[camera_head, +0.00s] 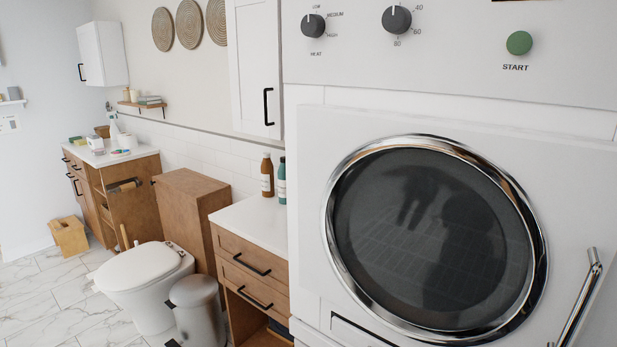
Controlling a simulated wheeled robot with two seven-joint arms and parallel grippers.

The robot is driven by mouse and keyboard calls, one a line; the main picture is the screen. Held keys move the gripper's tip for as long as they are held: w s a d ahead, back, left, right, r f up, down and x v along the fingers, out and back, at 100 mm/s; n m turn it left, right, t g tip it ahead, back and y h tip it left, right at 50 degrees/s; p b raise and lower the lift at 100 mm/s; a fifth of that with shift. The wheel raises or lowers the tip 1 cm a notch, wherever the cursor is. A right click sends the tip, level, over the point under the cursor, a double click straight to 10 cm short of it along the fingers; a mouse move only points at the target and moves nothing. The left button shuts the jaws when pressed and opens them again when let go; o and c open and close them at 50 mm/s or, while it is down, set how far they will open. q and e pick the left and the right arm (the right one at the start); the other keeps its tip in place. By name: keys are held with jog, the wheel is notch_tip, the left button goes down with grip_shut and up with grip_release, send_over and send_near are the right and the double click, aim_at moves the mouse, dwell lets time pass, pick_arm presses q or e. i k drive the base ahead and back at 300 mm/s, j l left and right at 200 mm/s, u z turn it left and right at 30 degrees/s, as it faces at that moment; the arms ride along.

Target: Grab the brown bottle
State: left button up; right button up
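The brown bottle (267,176) stands upright on the white top of a wooden drawer cabinet, left of the dryer. It has a pale label and a light cap. A teal bottle (282,181) stands just to its right, partly hidden by the dryer's edge. Neither of my grippers is in view.
The white dryer (311,160) with its round glass door fills the right side. The cabinet top (250,217) is clear in front of the bottles. A wall cabinet (255,70) hangs above. A toilet (140,270) and a bin (197,300) stand left; marble floor (35,300) is open beyond.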

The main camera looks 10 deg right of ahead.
aim_at(267, 167)
jog(key=k+j, duration=0.1)
jog(key=j, duration=0.45)
jog(key=k+j, duration=0.1)
jog(key=j, duration=0.4)
jog(key=i+j, duration=0.1)
jog(key=j, duration=0.35)
jog(key=i+j, duration=0.1)
jog(key=j, duration=0.35)
jog(key=i+j, duration=0.1)
jog(key=j, duration=0.35)
jog(key=i+j+z, duration=0.1)
jog(key=j, duration=0.35)
jog(key=i+j, duration=0.2)
jog(key=i, duration=0.2)
jog(key=i+j, duration=0.2)
jog(key=i, duration=0.15)
jog(key=i+j, duration=0.2)
jog(key=i, duration=0.2)
jog(key=z, duration=0.05)
